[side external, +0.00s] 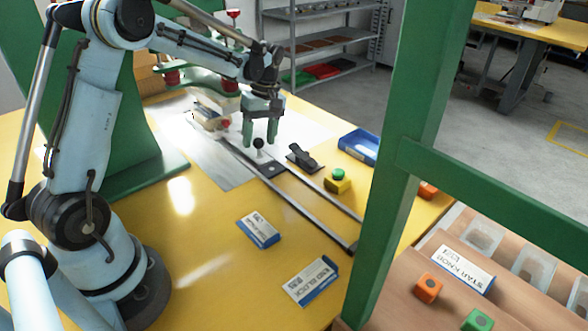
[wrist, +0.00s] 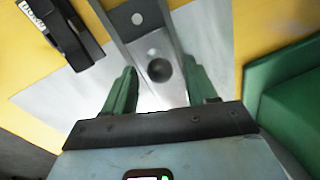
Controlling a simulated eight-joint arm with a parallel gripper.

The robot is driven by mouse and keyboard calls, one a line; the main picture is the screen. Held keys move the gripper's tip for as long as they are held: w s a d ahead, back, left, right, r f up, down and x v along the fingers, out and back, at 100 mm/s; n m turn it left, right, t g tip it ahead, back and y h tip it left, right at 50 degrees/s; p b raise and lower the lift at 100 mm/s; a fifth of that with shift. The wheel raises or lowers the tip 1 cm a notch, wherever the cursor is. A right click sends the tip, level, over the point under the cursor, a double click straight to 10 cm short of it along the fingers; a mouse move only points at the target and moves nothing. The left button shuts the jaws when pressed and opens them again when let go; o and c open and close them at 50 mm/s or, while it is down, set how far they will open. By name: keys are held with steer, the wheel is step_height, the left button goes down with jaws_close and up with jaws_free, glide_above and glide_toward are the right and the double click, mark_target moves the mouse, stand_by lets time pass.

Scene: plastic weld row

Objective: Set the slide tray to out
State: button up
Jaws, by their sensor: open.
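The slide tray (side external: 268,168) is a dark narrow plate between two long rails, near the rails' far end. A round black knob (side external: 258,143) stands up on it. In the wrist view the knob (wrist: 159,70) shows as a dark ball on the grey tray plate (wrist: 150,45). My gripper (side external: 260,140) points down over the knob with its green fingers apart. In the wrist view my gripper (wrist: 161,88) has one finger to each side of the knob, with visible gaps. Whether the fingertips reach fully down around the knob is hard to tell.
The rails (side external: 315,212) run bare toward the front right, to an end bar (side external: 352,247). A black clamp-like part (side external: 302,157) and a yellow box with a green button (side external: 338,181) stand beside them. Labelled boxes (side external: 258,230) lie in front. A green frame post (side external: 403,150) rises at right.

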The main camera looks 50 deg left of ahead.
steer(key=shift+f, duration=0.25)
jaws_close()
stand_by(0.3)
steer(key=d, duration=3)
steer(key=shift+s+d, duration=0.1)
steer(key=shift+d, duration=0.2)
jaws_free()
